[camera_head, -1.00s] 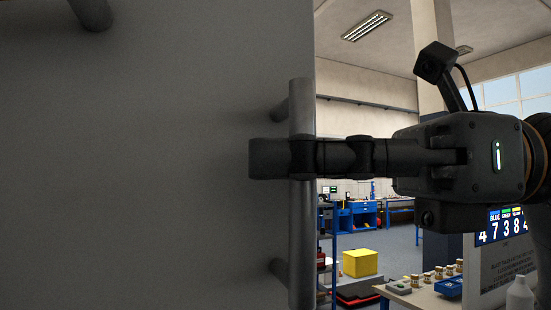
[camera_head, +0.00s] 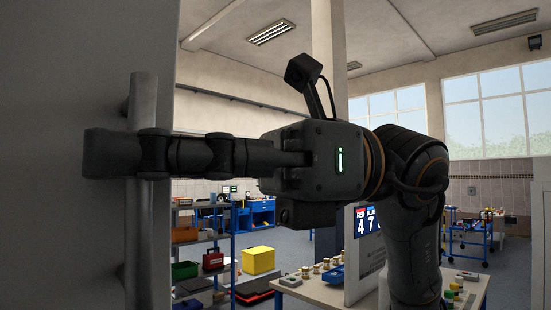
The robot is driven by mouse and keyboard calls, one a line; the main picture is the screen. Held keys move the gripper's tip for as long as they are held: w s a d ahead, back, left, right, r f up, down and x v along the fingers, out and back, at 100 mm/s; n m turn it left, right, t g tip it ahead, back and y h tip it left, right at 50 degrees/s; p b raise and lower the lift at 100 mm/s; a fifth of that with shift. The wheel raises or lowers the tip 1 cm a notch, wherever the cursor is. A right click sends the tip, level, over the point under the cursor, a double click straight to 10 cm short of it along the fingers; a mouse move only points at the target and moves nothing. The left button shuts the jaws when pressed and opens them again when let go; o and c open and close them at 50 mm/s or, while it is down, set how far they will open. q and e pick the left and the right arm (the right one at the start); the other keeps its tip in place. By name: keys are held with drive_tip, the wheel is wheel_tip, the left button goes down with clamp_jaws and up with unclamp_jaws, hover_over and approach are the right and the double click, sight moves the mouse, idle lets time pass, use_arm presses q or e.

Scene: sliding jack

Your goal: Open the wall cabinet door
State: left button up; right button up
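The grey cabinet door (camera_head: 60,70) fills the left side of the view, its right edge running top to bottom. A vertical metal bar handle (camera_head: 142,230) stands off its surface near that edge. My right gripper (camera_head: 105,153) reaches in from the right with its fingers lying across the handle at about the upper middle. The near finger passes in front of the bar, and its tip extends left of it. The fingers are seen edge-on, so the far finger and any gap around the bar are hidden. My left gripper is not in view.
Beyond the door edge is a workshop. A blue-framed shelf (camera_head: 203,240) with bins stands there, with a yellow box (camera_head: 258,260) beside it. A table (camera_head: 320,291) with small jars and a sign panel is at lower right. Open floor shows between them.

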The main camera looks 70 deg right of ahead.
drive_tip(key=v, duration=1.2)
